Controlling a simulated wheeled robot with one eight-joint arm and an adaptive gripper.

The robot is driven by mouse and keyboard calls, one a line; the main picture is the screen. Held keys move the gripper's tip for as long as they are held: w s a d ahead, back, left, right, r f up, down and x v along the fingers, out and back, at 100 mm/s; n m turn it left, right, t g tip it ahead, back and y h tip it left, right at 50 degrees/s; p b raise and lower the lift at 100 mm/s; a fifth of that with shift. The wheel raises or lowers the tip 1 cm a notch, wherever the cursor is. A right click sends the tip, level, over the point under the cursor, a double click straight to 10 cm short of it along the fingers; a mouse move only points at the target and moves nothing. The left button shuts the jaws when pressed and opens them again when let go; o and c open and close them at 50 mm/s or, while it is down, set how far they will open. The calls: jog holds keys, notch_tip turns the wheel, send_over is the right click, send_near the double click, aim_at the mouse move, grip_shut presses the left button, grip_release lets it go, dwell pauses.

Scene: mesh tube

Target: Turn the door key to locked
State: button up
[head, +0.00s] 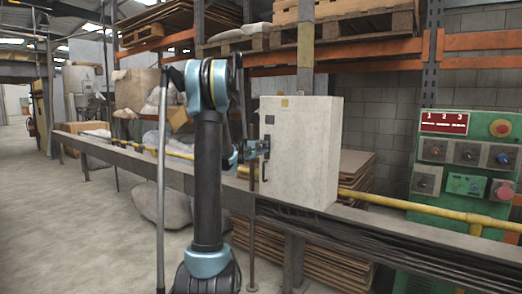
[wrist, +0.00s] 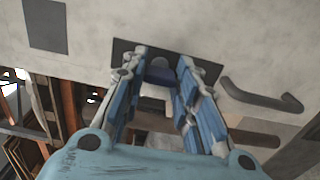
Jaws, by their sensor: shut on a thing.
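The door belongs to a pale grey cabinet (head: 303,150) on the rail right of my arm; its surface fills the upper part of the wrist view (wrist: 225,35). A dark lock plate (wrist: 123,46) sits on the door. My gripper (head: 264,147) is at the plate, with its blue fingers on either side of the key (wrist: 158,74) in the wrist view. It is shut on the key, whose dark head shows between the fingertips. The fingers cover much of the key and plate, so I cannot tell the key's exact angle. The head view hides the key behind the gripper.
A dark door handle (wrist: 262,98) sticks out close to the right finger; it also shows below my gripper in the head view (head: 265,171). A green control panel (head: 465,165) stands to the right. A yellow pipe (head: 425,208) runs along the rail. Open floor lies left.

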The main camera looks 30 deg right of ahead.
jog(key=shift+w, duration=0.1)
jog(key=o, duration=1.1)
jog(key=shift+w+f, duration=0.1)
jog(key=shift+f, duration=0.05)
jog(key=shift+c, duration=0.2)
jog(key=v, duration=1.2)
